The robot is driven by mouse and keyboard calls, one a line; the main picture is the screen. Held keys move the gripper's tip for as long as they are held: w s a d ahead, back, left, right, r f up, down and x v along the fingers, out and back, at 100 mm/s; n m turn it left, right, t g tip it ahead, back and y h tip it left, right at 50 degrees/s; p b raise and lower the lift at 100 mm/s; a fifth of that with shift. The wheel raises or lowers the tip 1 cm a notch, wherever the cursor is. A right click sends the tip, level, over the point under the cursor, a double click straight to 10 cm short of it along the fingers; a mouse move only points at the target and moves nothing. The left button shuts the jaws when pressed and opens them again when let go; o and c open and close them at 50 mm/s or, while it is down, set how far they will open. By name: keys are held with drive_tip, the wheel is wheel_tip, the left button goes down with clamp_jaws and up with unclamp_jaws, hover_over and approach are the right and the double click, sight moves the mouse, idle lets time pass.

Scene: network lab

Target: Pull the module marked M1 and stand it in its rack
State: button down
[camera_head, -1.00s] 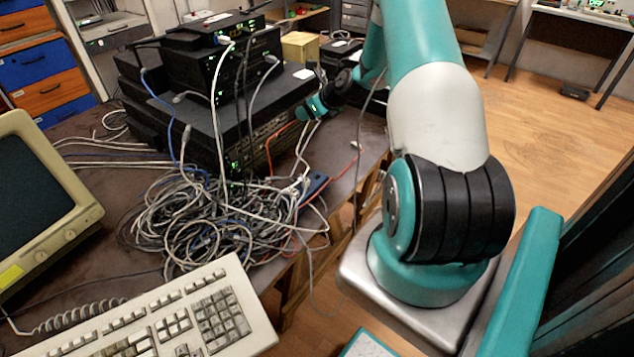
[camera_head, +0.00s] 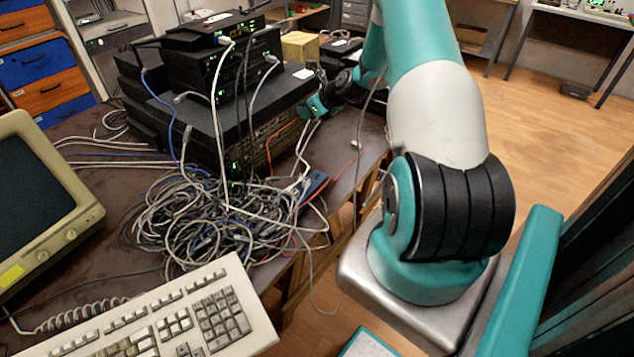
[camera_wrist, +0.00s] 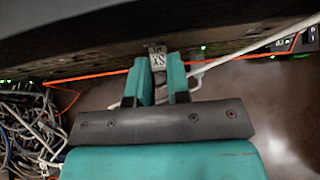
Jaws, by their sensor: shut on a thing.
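My gripper (camera_wrist: 161,74) is shut on a small module (camera_wrist: 157,58) in the wrist view, one teal finger on each side. The module's pale label seems to read "SX"; I cannot make out an M1 mark. Its far end meets the front of a dark equipment unit (camera_wrist: 70,52), and I cannot tell how deep it sits. In the head view my gripper (camera_head: 307,110) is at the right front of the stacked black equipment (camera_head: 205,110), and the module is too small to tell there. I cannot pick out a module rack for certain.
An orange cable (camera_wrist: 92,74) and a white cable (camera_wrist: 255,48) run close to my fingers. A large cable tangle (camera_head: 205,220) lies on the table in front of the stack. A keyboard (camera_head: 165,315) and a monitor (camera_head: 30,200) are at the left front.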

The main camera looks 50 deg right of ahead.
drive_tip(key=shift+s, duration=0.2)
drive_tip(key=shift+s+d+p, duration=0.15)
drive_tip(key=shift+s+p, duration=0.2)
drive_tip(key=shift+s, duration=1.1)
drive_tip(key=shift+s+d+p, duration=0.1)
drive_tip(key=shift+s+p, duration=0.2)
drive_tip(key=shift+s, duration=1.15)
